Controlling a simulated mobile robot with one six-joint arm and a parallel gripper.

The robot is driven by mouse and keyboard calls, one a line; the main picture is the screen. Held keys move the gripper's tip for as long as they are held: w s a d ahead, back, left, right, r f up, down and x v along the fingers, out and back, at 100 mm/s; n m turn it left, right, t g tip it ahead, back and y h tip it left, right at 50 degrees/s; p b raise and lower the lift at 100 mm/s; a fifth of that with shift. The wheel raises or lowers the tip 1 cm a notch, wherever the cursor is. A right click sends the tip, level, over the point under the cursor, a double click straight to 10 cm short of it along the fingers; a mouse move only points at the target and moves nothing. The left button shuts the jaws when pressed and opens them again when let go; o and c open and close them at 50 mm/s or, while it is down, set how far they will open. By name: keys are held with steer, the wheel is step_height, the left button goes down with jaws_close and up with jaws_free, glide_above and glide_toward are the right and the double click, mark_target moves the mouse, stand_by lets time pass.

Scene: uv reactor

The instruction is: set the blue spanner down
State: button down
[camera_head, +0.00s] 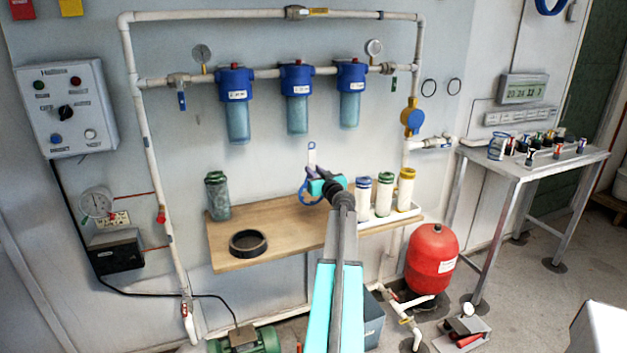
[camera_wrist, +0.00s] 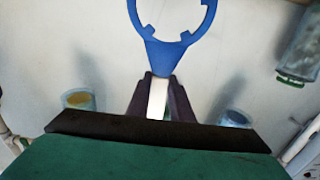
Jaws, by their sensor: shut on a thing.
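The blue spanner has a notched open ring and a pale handle. In the head view its ring (camera_head: 303,193) shows just left of my gripper (camera_head: 318,188), over the wooden bench. A pale upright piece above the gripper looks like its handle. In the wrist view the spanner (camera_wrist: 165,54) points away from my gripper (camera_wrist: 159,90), whose dark fingers are shut on the handle. The wooden bench (camera_head: 285,218) lies below and behind the gripper. I cannot tell exactly how high the spanner is above it.
A black ring (camera_head: 248,243) and a green-capped canister (camera_head: 217,197) are on the bench's left. Several capped cartridges stand in a white tray (camera_head: 408,214) at right. Three blue filter housings (camera_head: 296,96) hang above. Bare wood lies between the black ring and the gripper.

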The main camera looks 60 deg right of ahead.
step_height(320, 180, down, 3)
steer(key=shift+f+p, duration=0.15)
steer(key=shift+p, duration=0.25)
steer(key=shift+f+b, duration=0.15)
steer(key=shift+b, duration=0.2)
steer(key=c, duration=1.6)
jaws_free()
steer(key=shift+r+p, duration=0.25)
steer(key=shift+p, duration=0.15)
steer(key=shift+b+v, duration=1.6)
steer(key=shift+v, duration=4.4)
